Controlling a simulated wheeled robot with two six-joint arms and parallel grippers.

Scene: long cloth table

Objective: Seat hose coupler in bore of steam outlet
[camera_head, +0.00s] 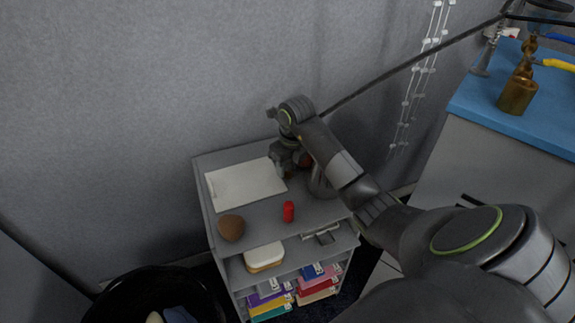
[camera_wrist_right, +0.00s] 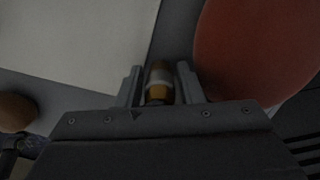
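My right gripper (camera_head: 290,168) is low over the top of a grey shelf unit, partly hidden by its own arm. In the right wrist view its two fingers (camera_wrist_right: 159,80) stand on either side of a small brass and white cylinder (camera_wrist_right: 158,78), which looks like the hose coupler. Thin dark gaps seem to show beside it, so I cannot tell whether the fingers press on it. The head view does not show the coupler clearly. I cannot pick out the steam outlet with its bore for certain. My left gripper is not in view.
The shelf unit's grey top (camera_head: 262,213) carries a white sheet (camera_head: 245,184), a brown rounded object (camera_head: 231,228) and a small red object (camera_head: 288,211). A large reddish round thing (camera_wrist_right: 260,45) is close right of the fingers. A brass fitting (camera_head: 517,95) stands on a blue counter (camera_head: 485,98).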

